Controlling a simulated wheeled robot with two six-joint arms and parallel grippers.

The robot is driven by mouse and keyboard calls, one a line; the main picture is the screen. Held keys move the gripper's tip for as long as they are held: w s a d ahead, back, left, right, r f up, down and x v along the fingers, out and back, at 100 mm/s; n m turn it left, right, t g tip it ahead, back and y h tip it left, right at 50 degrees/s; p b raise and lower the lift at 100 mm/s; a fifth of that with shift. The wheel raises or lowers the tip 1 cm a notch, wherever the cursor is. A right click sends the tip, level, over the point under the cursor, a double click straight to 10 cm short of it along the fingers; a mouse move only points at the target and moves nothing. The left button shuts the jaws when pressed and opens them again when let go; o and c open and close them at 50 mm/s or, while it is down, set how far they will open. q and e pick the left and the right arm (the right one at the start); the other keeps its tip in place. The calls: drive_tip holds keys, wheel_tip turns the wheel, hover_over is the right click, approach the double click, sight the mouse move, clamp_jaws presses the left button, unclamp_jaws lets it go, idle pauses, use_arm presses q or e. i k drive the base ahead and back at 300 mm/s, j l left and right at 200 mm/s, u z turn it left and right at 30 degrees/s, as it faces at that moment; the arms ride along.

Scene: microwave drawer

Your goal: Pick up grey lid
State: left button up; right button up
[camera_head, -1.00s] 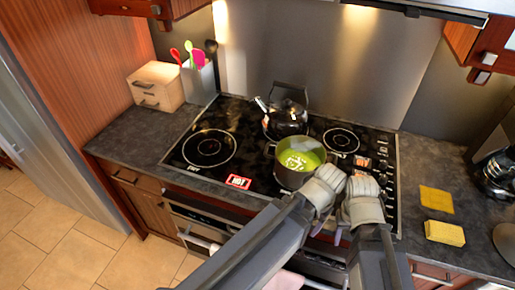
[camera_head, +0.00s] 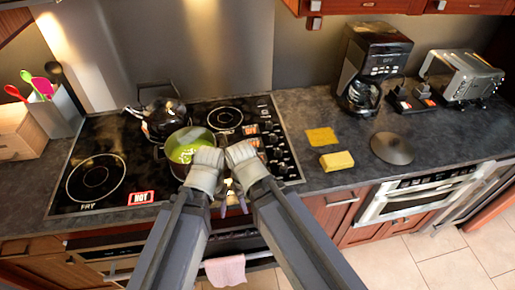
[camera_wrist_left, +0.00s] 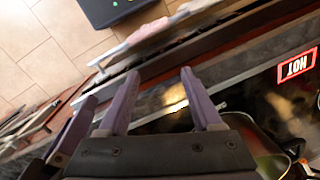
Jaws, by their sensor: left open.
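The grey lid (camera_head: 392,148) is a dark round disc with a small knob, lying flat on the countertop right of the stove in the head view. My left gripper (camera_head: 222,205) is low in front of the stove's front edge, well left of the lid. In the left wrist view its two purple fingers (camera_wrist_left: 158,72) are spread apart with nothing between them. My right gripper (camera_head: 243,203) is close beside the left one; its fingers are small and mostly hidden by the arm. Neither gripper touches the lid.
A pot of green soup (camera_head: 188,146) and a black kettle (camera_head: 163,117) stand on the stove (camera_head: 97,178). Bare counter surrounds the lid.

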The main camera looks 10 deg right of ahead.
sight(393, 148)
drive_tip(key=z, duration=1.55)
drive_tip(key=u, duration=1.9)
drive_tip(key=l+z, duration=0.2)
drive_tip(key=l, duration=0.7)
drive_tip(key=l+z, duration=0.25)
drive_tip(key=l, duration=0.65)
drive_tip(key=i+l+z, duration=0.2)
drive_tip(key=l, duration=0.65)
drive_tip(key=k, duration=0.05)
